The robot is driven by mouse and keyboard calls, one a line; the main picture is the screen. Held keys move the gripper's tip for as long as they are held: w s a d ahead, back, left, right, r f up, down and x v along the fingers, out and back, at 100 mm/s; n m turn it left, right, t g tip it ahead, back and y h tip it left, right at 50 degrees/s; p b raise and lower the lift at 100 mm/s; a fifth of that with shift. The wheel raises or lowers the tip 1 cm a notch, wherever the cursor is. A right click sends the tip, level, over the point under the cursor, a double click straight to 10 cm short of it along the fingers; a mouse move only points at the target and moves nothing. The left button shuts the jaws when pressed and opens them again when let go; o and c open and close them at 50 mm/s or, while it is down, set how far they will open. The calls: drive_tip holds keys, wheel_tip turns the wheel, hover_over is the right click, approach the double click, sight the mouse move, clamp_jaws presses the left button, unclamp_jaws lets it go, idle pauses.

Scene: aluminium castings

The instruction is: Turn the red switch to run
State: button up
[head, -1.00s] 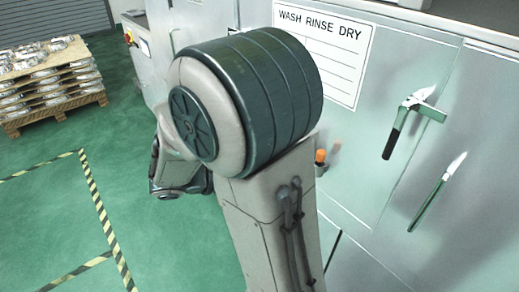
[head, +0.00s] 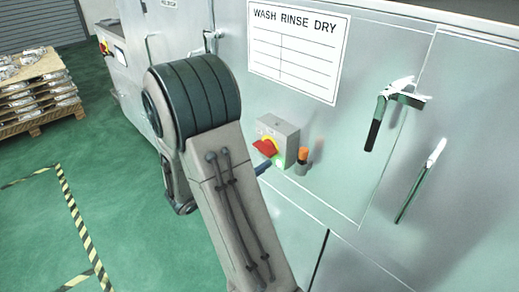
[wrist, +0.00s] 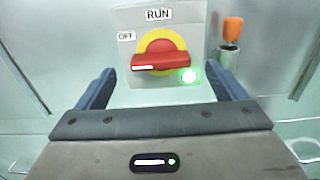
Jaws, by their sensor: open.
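The red switch (wrist: 160,62) is a rotary handle on a yellow disc, on a grey box with RUN printed above and OFF at upper left. Its handle lies nearly level, with its white mark at the left end, on the OFF side. In the head view the red switch (head: 265,147) shows just right of my arm. My gripper (wrist: 163,82) is open, its blue fingers spread wide below and either side of the switch, with nothing between them. I see no contact with the handle. In the head view only a blue finger shows beside the box.
A lit green lamp (wrist: 189,76) sits at the box's lower right. An orange-topped post (wrist: 232,42) stands right of the box. The grey cabinet has a wash-rinse-dry sheet (head: 293,50) and door handles (head: 390,112) to the right. A pallet of castings (head: 38,90) stands far left.

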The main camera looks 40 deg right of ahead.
sight(261, 150)
drive_tip(key=shift+w+d, duration=0.15)
drive_tip(key=shift+d, duration=1.85)
drive_tip(key=c, duration=1)
